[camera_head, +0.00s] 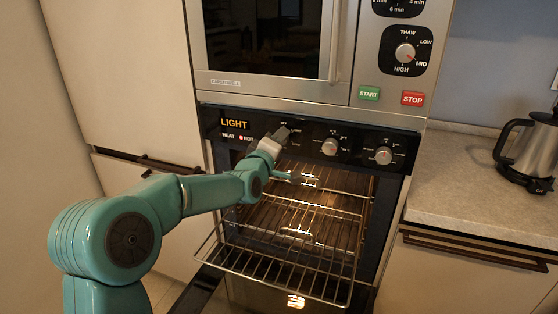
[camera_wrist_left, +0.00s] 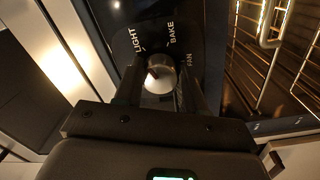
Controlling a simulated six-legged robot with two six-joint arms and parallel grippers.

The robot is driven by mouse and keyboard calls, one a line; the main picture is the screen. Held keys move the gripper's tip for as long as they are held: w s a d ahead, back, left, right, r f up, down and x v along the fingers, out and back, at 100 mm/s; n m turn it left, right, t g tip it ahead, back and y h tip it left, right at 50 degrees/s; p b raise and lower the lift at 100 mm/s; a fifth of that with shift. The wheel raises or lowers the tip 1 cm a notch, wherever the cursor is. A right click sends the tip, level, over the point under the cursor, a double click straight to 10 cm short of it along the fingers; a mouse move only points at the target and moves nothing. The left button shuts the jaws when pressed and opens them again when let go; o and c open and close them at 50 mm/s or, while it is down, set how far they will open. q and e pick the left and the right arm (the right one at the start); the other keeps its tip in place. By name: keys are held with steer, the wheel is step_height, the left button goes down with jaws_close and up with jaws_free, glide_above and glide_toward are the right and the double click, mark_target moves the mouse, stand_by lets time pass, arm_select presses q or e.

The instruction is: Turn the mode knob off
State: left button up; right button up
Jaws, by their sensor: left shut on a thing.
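The mode knob (camera_wrist_left: 161,76) is a silvery round knob on the black oven panel (camera_wrist_left: 205,25). It shows between the two dark fingers in the left wrist view. The labels LIGHT, BAKE and FAN stand around it. A dark reddish mark is on its upper left; I cannot tell exactly which setting it points at. My left gripper (camera_head: 282,134) is at the left end of the oven panel in the head view and hides most of this knob there. The gripper (camera_wrist_left: 160,88) is shut on the knob. My right gripper is not in view.
Two more knobs, a middle one (camera_head: 329,147) and a right one (camera_head: 383,155), sit on the panel. The oven is open, with a wire rack (camera_head: 290,272) pulled out below my left arm. A microwave (camera_head: 275,85) is above. A kettle (camera_head: 530,150) stands on the right counter.

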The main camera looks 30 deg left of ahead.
arm_select(q)
steer(key=shift+n+b, duration=5.75)
steer(key=shift+n, duration=1.05)
steer(key=o, duration=1.1)
steer(key=shift+c, duration=0.2)
steer(key=b+v, duration=0.2)
steer(key=v, duration=1.4)
steer(key=shift+d, duration=0.25)
